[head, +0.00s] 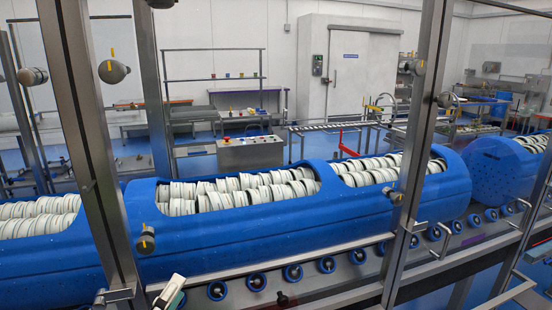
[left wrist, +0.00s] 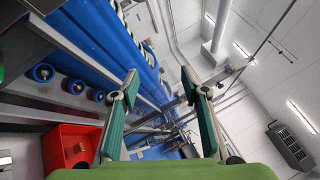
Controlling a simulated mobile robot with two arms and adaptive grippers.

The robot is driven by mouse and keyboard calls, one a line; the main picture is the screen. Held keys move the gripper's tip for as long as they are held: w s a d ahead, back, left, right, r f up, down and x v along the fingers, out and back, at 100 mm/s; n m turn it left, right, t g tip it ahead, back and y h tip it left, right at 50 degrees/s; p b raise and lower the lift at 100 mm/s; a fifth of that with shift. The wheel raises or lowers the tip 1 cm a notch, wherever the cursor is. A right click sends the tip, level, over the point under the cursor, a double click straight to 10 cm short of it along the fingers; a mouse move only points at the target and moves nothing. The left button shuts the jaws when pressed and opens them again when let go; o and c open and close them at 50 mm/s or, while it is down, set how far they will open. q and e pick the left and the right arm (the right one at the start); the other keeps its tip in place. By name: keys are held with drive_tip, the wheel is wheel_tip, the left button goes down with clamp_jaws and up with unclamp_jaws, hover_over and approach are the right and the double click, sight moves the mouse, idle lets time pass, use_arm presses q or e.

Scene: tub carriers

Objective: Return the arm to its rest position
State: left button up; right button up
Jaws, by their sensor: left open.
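My left gripper (head: 172,291) shows only as a small white and green part at the bottom edge of the head view. In the left wrist view my left gripper (left wrist: 160,88) has its two green-padded fingers spread wide apart, with nothing between them. The rest of my left arm is hidden in the head view. My right gripper is in neither view.
Large blue tub carriers (head: 240,244) filled with white tubs lie on a roller conveyor (head: 330,284) behind metal frame posts (head: 92,150). A red bin (left wrist: 58,145) shows in the left wrist view.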

use_arm(q)
drive_tip(key=a+f+n+g+y, duration=0.1)
drive_tip(key=a+f+n+y, duration=0.5)
drive_tip(key=n, duration=0.4)
drive_tip(key=s+a+f+n+g+y, duration=0.1)
drive_tip(key=s+f+n+g+y, duration=0.15)
drive_tip(key=f+n, duration=0.3)
drive_tip(key=s+a+f+n+g+y, duration=0.2)
drive_tip(key=s+f+n+g, duration=0.2)
drive_tip(key=f, duration=0.2)
drive_tip(key=s+d+f+n+g+h, duration=0.2)
drive_tip(key=s+d+f+g, duration=0.25)
drive_tip(key=s, duration=0.45)
drive_tip(key=s+d+f+n+g+h, duration=0.2)
drive_tip(key=s+d+f+n+g, duration=0.15)
drive_tip(key=s+f, duration=0.35)
wheel_tip(320, 180, down, 28)
drive_tip(key=s+f+m+g+b, duration=0.1)
drive_tip(key=s+g+b, duration=0.1)
drive_tip(key=b, duration=0.3)
drive_tip(key=s+a+f+b, duration=0.1)
drive_tip(key=s+f, duration=0.8)
drive_tip(key=f, duration=0.1)
drive_tip(key=s+a+f+g+b, duration=0.1)
drive_tip(key=s+f+b, duration=0.1)
drive_tip(key=s+f, duration=0.6)
wheel_tip(320, 180, down, 3)
drive_tip(key=shift+s+a+r+b, duration=0.1)
drive_tip(key=shift+s+a+b, duration=0.2)
drive_tip(key=shift+s+a, duration=0.1)
